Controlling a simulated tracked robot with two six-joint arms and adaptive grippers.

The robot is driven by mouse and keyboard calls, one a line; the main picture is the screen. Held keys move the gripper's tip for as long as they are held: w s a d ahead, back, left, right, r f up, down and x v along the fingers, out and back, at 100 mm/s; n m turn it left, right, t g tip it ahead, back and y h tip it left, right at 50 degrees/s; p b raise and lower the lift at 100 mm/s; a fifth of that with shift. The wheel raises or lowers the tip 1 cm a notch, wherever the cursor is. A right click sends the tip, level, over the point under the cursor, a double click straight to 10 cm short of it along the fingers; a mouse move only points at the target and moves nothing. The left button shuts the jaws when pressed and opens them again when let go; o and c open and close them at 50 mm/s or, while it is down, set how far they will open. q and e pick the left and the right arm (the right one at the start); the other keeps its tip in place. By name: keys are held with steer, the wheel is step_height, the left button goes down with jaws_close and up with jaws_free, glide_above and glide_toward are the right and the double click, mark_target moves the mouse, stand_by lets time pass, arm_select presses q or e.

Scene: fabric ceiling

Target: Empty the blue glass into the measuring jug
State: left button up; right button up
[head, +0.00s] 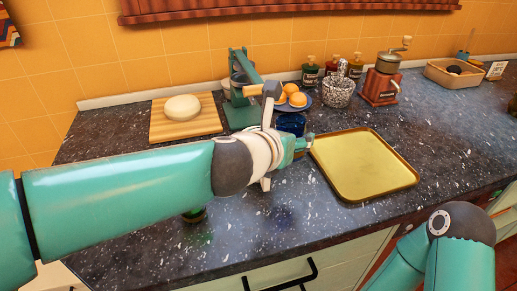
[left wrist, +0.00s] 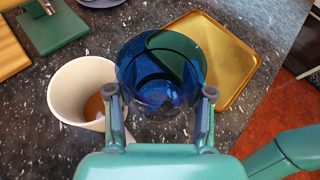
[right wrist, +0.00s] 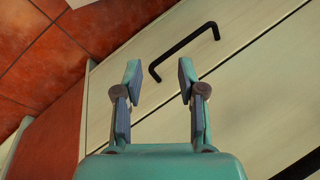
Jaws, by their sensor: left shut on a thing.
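The blue glass (head: 291,123) is see-through and sits between the fingers of my left gripper (left wrist: 160,95), which is shut on it. The left wrist view looks down into the glass (left wrist: 155,75); I cannot tell what liquid is inside. To its left in that view stands a white open-topped vessel (left wrist: 62,88) with some orange-brown content low inside. It may be the measuring jug, but I see no markings. My left arm hides most of it in the head view. My right gripper (right wrist: 157,95) is open and empty in front of the cabinet fronts.
A gold tray (head: 363,165) lies right of the glass. Behind are a green press (head: 240,85), oranges (head: 297,99) on a plate, a studded cup (head: 338,92), bottles (head: 310,72) and a grinder (head: 381,85). A board (head: 205,122) with a pale round lies left.

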mark_target(297, 153)
arm_select(q)
steer(key=shift+m+t, duration=0.3)
steer(key=shift+m, duration=0.2)
steer(key=f+b, duration=0.1)
steer(key=d+f+b, duration=0.1)
steer(key=f+b, duration=0.2)
steer(key=shift+s+d+f, duration=0.15)
steer(key=shift+s+f, duration=0.15)
steer(key=shift+f, duration=0.05)
steer(key=shift+w+r, duration=0.1)
steer(key=shift+r, duration=0.25)
arm_select(e)
step_height(297, 153, down, 5)
steer(key=shift+r, duration=0.2)
arm_select(q)
steer(key=shift+r+p, duration=0.15)
steer(key=shift+p, duration=0.2)
arm_select(e)
steer(key=shift+r, duration=0.1)
arm_select(q)
step_height(297, 153, up, 4)
steer(key=p, duration=0.3)
steer(key=shift+p, duration=0.4)
arm_select(e)
step_height(297, 153, up, 4)
steer(key=shift+f, duration=0.1)
